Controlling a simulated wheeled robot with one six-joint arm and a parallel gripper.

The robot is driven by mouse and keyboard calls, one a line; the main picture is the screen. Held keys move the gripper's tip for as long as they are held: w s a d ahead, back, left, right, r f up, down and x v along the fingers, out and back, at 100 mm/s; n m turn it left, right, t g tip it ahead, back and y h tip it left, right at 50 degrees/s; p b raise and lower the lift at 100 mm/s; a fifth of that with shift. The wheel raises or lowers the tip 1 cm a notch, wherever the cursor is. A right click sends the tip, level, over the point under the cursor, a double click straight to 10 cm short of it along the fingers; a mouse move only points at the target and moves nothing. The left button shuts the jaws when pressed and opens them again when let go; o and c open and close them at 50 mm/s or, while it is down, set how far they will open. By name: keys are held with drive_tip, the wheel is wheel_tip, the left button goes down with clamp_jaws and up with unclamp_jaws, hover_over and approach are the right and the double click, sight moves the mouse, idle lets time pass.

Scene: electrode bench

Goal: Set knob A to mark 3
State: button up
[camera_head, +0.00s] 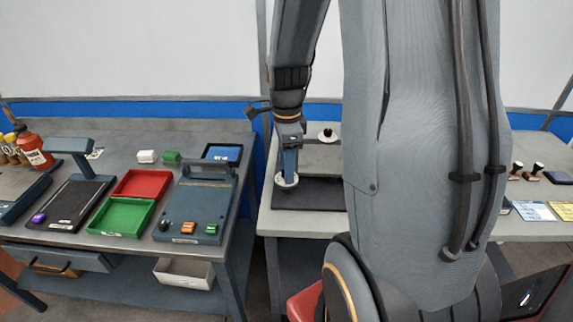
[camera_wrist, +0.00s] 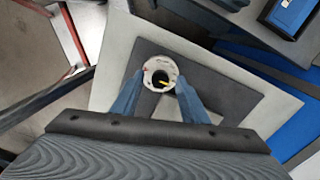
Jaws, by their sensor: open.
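A round white dial with a dark knob in its centre (camera_wrist: 161,76) lies between my fingers in the wrist view. The lettering is too small to read. My gripper (camera_wrist: 160,88) is open, with one blue finger on each side of the dial; I cannot tell whether they touch it. In the head view my gripper (camera_head: 288,172) points down at the white dial (camera_head: 287,182), partly covering it. A second white dial with a black knob (camera_head: 328,136) sits further back.
The dial stands on a dark mat (camera_head: 318,197) on a grey bench (camera_head: 290,222). The left bench holds a red tray (camera_head: 143,184), a green tray (camera_head: 121,216) and a blue-grey device (camera_head: 196,209) with coloured buttons. My arm hides the middle of the right bench.

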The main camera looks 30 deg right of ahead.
clamp_jaws()
drive_tip(key=shift+n, duration=0.3)
drive_tip(key=shift+n+p, duration=0.7)
drive_tip(key=shift+n, duration=0.2)
drive_tip(key=shift+n+p, duration=0.65)
drive_tip(key=shift+n, duration=1.05)
unclamp_jaws()
